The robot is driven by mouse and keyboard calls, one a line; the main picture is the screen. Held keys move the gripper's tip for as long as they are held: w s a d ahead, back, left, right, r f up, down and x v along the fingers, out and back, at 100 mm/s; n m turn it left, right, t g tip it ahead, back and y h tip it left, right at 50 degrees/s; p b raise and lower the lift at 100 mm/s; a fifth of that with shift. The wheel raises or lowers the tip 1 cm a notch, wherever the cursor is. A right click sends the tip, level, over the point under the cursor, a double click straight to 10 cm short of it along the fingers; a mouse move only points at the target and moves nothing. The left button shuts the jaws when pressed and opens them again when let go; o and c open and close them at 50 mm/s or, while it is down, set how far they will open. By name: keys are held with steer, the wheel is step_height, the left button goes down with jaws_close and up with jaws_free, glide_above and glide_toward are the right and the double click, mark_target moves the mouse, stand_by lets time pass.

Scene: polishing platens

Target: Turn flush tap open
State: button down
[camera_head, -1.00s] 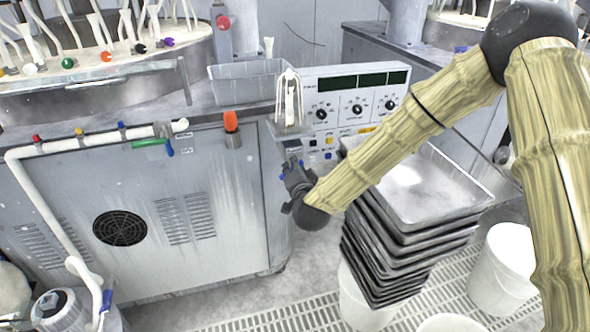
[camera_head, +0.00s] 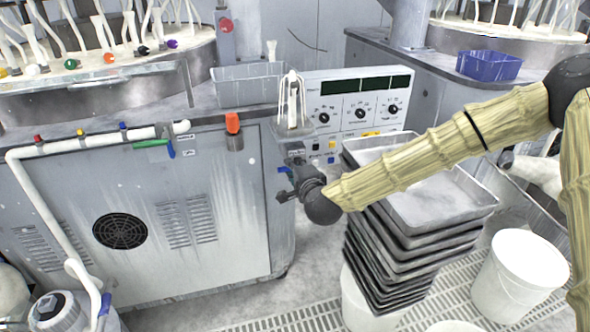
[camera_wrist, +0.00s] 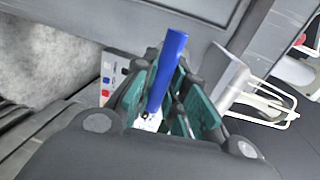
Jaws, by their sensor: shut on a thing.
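A blue lever (camera_wrist: 166,72), which looks like the flush tap's handle, stands between the teal finger pads of my gripper (camera_wrist: 160,98) in the wrist view. The pads are shut on it. In the head view, my gripper (camera_head: 287,182) is at the right front corner of the grey cabinet, below the clear holder. A small bit of blue (camera_head: 284,170) shows at its fingertips. The tap's body and the lever's lower end are hidden by my gripper, so I cannot tell how far the tap is turned.
A control panel (camera_head: 357,107) with knobs stands behind my gripper. A clear holder (camera_head: 291,110) is just above it. Stacked metal trays (camera_head: 440,198) lie close under my forearm. White buckets (camera_head: 520,280) stand at the right. A pipe with small coloured taps (camera_head: 100,140) runs along the cabinet top.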

stand_by(0.4)
steer(key=c, duration=1.4)
jaws_free()
steer(key=shift+c, duration=0.2)
steer(key=v, duration=1.2)
steer(key=shift+d, duration=0.1)
